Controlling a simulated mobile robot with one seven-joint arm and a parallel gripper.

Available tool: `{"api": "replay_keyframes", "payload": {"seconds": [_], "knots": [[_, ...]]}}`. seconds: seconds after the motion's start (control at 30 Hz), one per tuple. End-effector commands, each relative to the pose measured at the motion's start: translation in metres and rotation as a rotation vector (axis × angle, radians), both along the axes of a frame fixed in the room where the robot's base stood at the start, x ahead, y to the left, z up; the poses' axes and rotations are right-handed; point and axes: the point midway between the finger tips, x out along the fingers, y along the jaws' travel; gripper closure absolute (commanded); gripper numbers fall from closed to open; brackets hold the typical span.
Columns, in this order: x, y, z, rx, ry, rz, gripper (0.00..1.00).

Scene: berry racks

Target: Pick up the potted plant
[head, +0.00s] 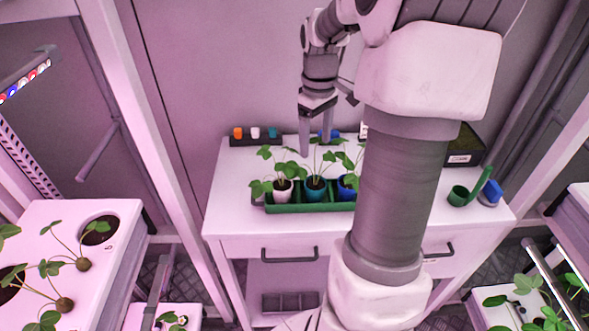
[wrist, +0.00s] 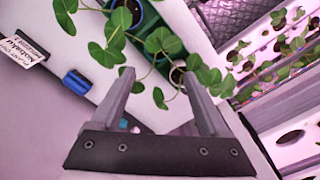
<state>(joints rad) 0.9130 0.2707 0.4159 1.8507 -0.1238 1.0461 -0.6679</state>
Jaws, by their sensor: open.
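Three potted plants stand in a green tray (head: 300,208) on the white table: one in a white pot (head: 283,194), one in a teal pot (head: 315,191) and one in a blue pot (head: 346,187), partly behind my arm. My gripper (head: 317,150) is open and empty, pointing down above the leaves at the tray's back side. In the wrist view the open fingers (wrist: 159,76) have leaves just beyond their tips. The white pot's rim (wrist: 177,73) shows near the right finger and the blue pot (wrist: 137,12) at the top.
A dark holder with coloured items (head: 254,137) stands at the table's back left. A small blue object (wrist: 76,83) lies behind the tray. A green cup (head: 459,195) and a dark box (head: 465,148) are at the right. Plant racks (head: 75,215) flank the table.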

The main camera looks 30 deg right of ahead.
Motion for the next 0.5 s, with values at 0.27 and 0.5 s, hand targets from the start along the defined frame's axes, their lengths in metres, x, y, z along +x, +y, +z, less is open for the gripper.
{"api": "replay_keyframes", "payload": {"seconds": [0.27, 0.5], "knots": [[-0.001, -0.003, -0.049, 0.003, 0.005, 0.009, 0.22], [-0.001, -0.003, -0.099, 0.002, 0.004, 0.008, 0.22]]}}
